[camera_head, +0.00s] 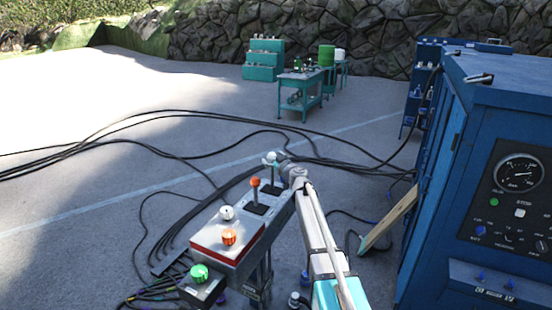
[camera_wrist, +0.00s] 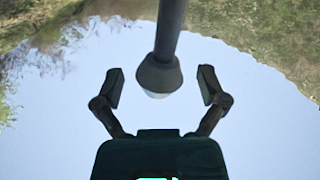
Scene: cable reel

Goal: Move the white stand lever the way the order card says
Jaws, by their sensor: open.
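The control stand (camera_head: 232,240) is at the lower middle of the head view. The white stand lever (camera_head: 270,158) has a pale ball knob at the stand's far end. My gripper (camera_head: 283,160) is just right of this knob; its fingers are too small there to make out. In the wrist view my gripper (camera_wrist: 161,72) is open. A dark shaft with a rounded, pale-tipped end (camera_wrist: 157,78) lies between the spread fingers, with a gap on each side. It appears to be the white lever. I cannot make out an order card.
An orange-knobbed lever (camera_head: 255,183) stands nearer on the stand. White (camera_head: 227,213), orange (camera_head: 229,237) and green (camera_head: 199,272) knobs follow. A blue cabinet (camera_head: 420,225) with a gauge stands right. A plank (camera_head: 388,220) leans against it. Black cables (camera_head: 150,143) cross the ground.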

